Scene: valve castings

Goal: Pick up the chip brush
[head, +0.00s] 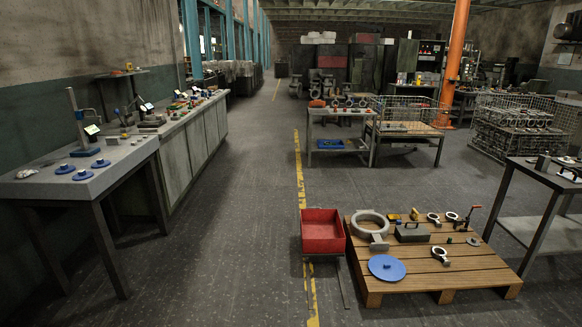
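I cannot pick out the chip brush with certainty; the small items are too small to tell. On the wooden pallet (455,275) at front right, a slim dark item with a red end (470,214) stands tilted near the right back corner. Small yellow items (393,217) lie behind a dark grey block with a handle (412,233). A large grey ring casting (370,224), a blue disc (387,267) and several smaller ring castings (440,255) also lie on the pallet. My gripper is not in view.
A red bin (322,231) on a stand is left of the pallet. A grey bench (85,172) with blue discs and a long cabinet (190,145) line the left wall. A dark table (545,178) is at right. The aisle floor (235,215) is clear.

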